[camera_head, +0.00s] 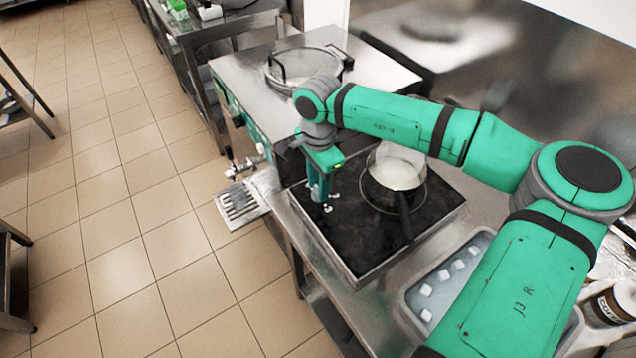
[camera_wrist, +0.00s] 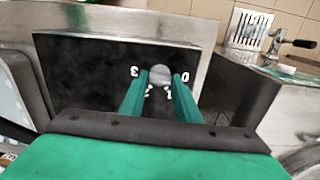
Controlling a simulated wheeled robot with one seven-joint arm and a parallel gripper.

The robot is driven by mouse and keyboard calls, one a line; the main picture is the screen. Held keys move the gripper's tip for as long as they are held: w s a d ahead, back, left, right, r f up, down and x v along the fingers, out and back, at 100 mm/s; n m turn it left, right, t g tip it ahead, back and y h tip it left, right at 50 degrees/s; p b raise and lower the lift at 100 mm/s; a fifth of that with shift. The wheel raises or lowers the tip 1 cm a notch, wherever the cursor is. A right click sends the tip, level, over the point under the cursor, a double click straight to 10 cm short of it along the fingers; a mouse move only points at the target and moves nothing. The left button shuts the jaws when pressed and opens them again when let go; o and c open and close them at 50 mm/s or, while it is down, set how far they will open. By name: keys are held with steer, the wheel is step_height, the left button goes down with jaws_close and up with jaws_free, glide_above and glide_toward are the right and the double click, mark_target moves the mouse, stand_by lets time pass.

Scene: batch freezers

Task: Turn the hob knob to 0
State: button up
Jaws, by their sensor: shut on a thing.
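The hob (camera_head: 345,232) is a black glass plate on the steel counter. Its round grey knob (camera_wrist: 160,74) shows in the wrist view with white numbers around it. The 0 (camera_wrist: 185,76) is at the right, a 3 at the left, and smaller marks lie below, one looking like 1. My gripper (camera_wrist: 160,80) has one finger on each side of the knob and is shut on it. In the head view my gripper (camera_head: 320,196) points down at the hob's left part and hides the knob. I cannot tell which number the knob points to.
A pan (camera_head: 396,168) with pale contents stands on the hob, right of my gripper, its dark handle towards the front. A larger pot (camera_head: 308,66) stands behind. A tray (camera_head: 412,290) with white cubes lies in front of the hob.

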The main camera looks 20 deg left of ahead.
steer(key=shift+w+r+n, duration=0.1)
steer(key=shift+w+n, duration=0.05)
steer(key=shift+n, duration=0.15)
steer(key=o, duration=1)
steer(key=shift+o, duration=0.2)
step_height(320, 180, up, 11)
stand_by(0.3)
